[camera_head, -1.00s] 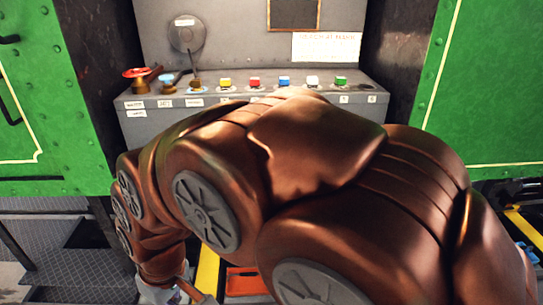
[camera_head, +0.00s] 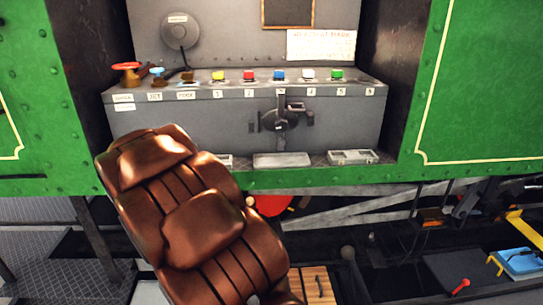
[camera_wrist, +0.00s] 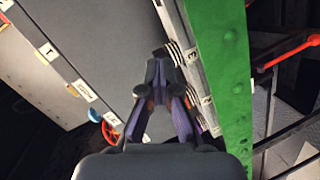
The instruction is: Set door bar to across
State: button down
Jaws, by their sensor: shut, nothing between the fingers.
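A dark round fitting with a bar-like handle (camera_head: 283,118) is on the grey front face of the console (camera_head: 225,125), with small labels around it too small to read. It looks like the door bar, but I cannot confirm this. The handle seems to stand roughly upright with an arm to the right. My gripper (camera_wrist: 160,58) shows in the wrist view, shut and empty, close to the console's lower ledge. It is hidden behind my arm in the head view. I do not make out the bar in the wrist view.
A red handwheel (camera_head: 127,68), a blue valve (camera_head: 157,72) and several coloured buttons such as the red one (camera_head: 249,75) line the console top. Small trays, one at the middle (camera_head: 282,160), sit on the ledge. A green panel (camera_head: 490,85) flanks the right side.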

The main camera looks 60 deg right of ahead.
jog(key=s+d+f+g+h+b, duration=0.1)
jog(key=s+d+g+h+b, duration=0.1)
jog(key=s+d+g+h, duration=0.4)
jog(key=s+d+g, duration=0.1)
jog(key=s+d, duration=0.3)
jog(key=shift+s+d+m+g+h, duration=0.2)
jog(key=shift+s+m+g+h, duration=0.1)
jog(key=shift+f, duration=0.1)
jog(key=b, duration=0.1)
send_near(279, 139)
jog(key=shift+w+d+f, duration=0.15)
jog(key=shift+w+d, duration=0.65)
jog(key=shift+w, duration=0.35)
jog(key=shift+s+d, duration=0.65)
jog(key=shift+d, duration=0.05)
jog(key=shift+s+d+r+b, duration=0.3)
jog(key=shift+s+d+b, duration=0.05)
jog(key=shift+s+d, duration=0.35)
jog(key=shift+w+r+p, duration=0.1)
jog(key=shift+p, duration=0.55)
